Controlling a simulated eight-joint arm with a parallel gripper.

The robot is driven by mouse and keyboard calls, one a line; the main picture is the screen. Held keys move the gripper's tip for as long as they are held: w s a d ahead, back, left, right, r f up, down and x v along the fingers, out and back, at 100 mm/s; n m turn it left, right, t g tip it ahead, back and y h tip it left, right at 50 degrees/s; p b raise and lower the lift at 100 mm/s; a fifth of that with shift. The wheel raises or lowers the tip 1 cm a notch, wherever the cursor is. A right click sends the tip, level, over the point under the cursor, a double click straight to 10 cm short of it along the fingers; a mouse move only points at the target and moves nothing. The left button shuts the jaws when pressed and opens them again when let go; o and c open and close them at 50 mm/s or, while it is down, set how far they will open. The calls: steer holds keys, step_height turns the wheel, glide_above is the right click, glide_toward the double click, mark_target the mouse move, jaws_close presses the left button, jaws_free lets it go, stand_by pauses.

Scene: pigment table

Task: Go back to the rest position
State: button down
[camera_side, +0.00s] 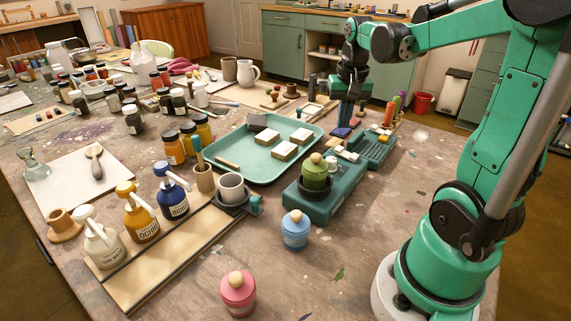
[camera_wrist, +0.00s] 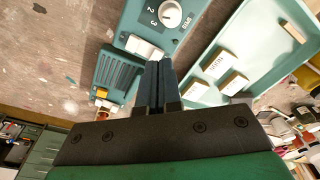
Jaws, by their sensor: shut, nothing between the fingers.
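My gripper (camera_side: 343,131) is in the side view above the table's right part, pointing down between the teal tray and the green ribbed rack. Its dark blue fingers are together with nothing between them. In the wrist view the shut fingers (camera_wrist: 157,85) point toward the green device with a white dial. I cannot tell from these views how far the fingertips are above the surface.
The teal tray (camera_side: 233,147) holds several labelled blocks. The green device (camera_side: 316,205) carries a green lidded jar (camera_side: 316,172). The ribbed rack (camera_side: 374,150) lies beside my fingers. A blue jar (camera_side: 296,228) and pink jar (camera_side: 238,293) stand in front; bare table lies around them.

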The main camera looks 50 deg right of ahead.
steer(key=a+n, duration=0.1)
steer(key=a, duration=0.1)
steer(key=w+a+n+t, duration=0.1)
steer(key=a, duration=0.2)
steer(key=w+a+n+t, duration=0.1)
steer(key=a+n, duration=0.1)
steer(key=a, duration=0.1)
steer(key=shift+a+r+h, duration=0.1)
steer(key=shift+r+h, duration=0.3)
steer(key=a+n+t+y, duration=0.1)
steer(key=a+n+t, duration=0.3)
steer(key=a, duration=0.7)
steer(key=shift+s+f+n, duration=0.25)
steer(key=shift+f+n, duration=0.05)
steer(key=shift+n, duration=0.8)
